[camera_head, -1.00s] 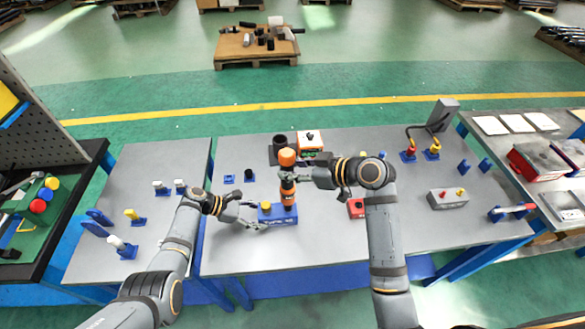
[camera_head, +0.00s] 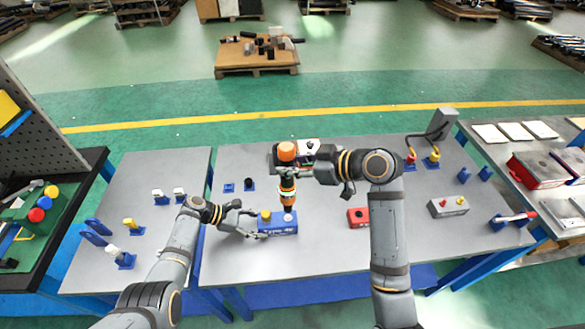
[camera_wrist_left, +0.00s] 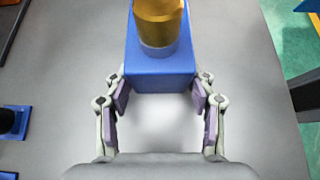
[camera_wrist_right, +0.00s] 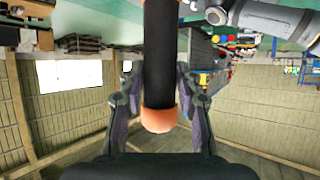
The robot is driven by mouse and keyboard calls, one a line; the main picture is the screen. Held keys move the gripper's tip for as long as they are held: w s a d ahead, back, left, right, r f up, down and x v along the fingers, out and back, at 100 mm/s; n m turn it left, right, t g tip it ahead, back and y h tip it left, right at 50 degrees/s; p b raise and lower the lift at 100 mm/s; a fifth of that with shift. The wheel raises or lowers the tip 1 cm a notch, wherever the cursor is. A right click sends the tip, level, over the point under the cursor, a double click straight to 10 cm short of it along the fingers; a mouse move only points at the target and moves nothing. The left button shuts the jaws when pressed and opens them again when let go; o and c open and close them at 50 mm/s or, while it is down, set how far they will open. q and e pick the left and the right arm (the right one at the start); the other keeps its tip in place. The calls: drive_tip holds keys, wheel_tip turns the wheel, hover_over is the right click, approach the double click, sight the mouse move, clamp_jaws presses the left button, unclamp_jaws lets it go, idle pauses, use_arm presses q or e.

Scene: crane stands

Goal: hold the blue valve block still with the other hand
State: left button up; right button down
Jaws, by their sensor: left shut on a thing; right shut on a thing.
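The blue valve block (camera_head: 278,228) sits on the middle table with a yellow cap (camera_head: 265,214) on its left part. My left gripper (camera_head: 255,226) is shut on the block's left end. In the left wrist view, the end of the block (camera_wrist_left: 160,78) sits between the fingers (camera_wrist_left: 162,100). My right gripper (camera_head: 300,173) is shut on an upright orange and black tool (camera_head: 287,151). The tool's lower end is over the block's right part, seemingly just above it. The tool also shows between the fingers in the right wrist view (camera_wrist_right: 160,75).
A red box (camera_head: 358,216) and a grey box with buttons (camera_head: 448,206) stand to the right. A black and white device (camera_head: 310,150) is behind the tool. Small blue-based fittings (camera_head: 134,226) stand on the left table. The table front is clear.

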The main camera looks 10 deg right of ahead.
drive_tip(key=shift+r, duration=0.15)
use_arm(q)
drive_tip(key=o, duration=1.5)
drive_tip(key=shift+a, duration=0.1)
drive_tip(key=v, duration=1.2)
